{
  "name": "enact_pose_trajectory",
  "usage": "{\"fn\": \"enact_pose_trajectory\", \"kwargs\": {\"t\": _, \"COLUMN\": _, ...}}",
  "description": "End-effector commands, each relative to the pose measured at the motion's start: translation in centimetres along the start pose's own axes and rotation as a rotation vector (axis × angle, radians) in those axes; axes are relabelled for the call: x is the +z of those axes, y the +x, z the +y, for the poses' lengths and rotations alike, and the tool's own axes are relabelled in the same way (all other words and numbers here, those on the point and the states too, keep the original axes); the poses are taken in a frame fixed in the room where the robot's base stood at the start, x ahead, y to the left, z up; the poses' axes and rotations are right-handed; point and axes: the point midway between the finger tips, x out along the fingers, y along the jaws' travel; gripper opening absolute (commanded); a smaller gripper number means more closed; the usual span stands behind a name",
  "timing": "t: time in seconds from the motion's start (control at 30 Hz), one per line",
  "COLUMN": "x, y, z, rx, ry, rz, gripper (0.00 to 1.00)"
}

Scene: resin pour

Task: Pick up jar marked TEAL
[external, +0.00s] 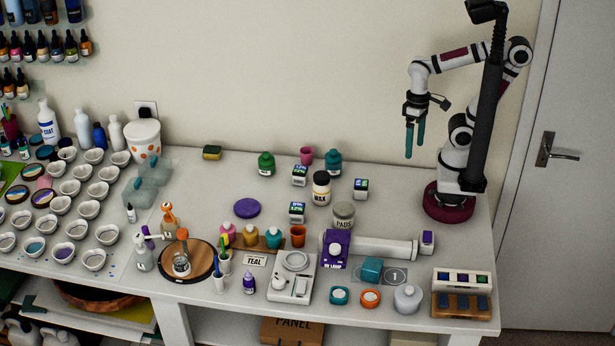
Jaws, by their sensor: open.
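My gripper (415,154) hangs at the upper right with two teal fingers apart, open and empty, well above the table. A white card reading TEAL (255,260) lies near the front middle. A teal jar (273,237) stands just behind it, in a row with a pink and a yellow jar on a wooden base. Another teal jar (333,162) stands at the back, below and left of my gripper. Any lettering on these jars is too small to read, so I cannot tell which is marked TEAL.
A green jar (266,164), a pink cup (306,155), a WAX jar (321,188) and a PADS jar (343,214) stand near the back teal jar. A white scale (291,279) and purple lamp (336,248) are in front.

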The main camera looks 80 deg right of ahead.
Motion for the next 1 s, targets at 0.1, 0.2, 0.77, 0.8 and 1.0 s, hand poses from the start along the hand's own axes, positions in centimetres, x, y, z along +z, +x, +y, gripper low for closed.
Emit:
{"fn": "enact_pose_trajectory", "kwargs": {"t": 0.1, "x": 1.0, "y": 0.6, "z": 0.0, "rx": -0.026, "ry": 0.1, "rz": -0.004, "gripper": 1.0}}
{"fn": "enact_pose_trajectory", "kwargs": {"t": 0.2, "x": 1.0, "y": 0.6, "z": 0.0, "rx": -0.025, "ry": 0.1, "rz": -0.004, "gripper": 1.0}}
{"fn": "enact_pose_trajectory", "kwargs": {"t": 0.77, "x": -20.7, "y": 1.1, "z": 2.0, "rx": 0.105, "ry": 0.48, "rz": 0.164, "gripper": 1.0}}
{"fn": "enact_pose_trajectory", "kwargs": {"t": 0.8, "x": -22.9, "y": 1.8, "z": 2.6, "rx": 0.114, "ry": 0.516, "rz": 0.184, "gripper": 1.0}}
{"fn": "enact_pose_trajectory", "kwargs": {"t": 1.0, "x": -27.4, "y": 3.5, "z": 4.0, "rx": 0.126, "ry": 0.591, "rz": 0.23, "gripper": 1.0}}
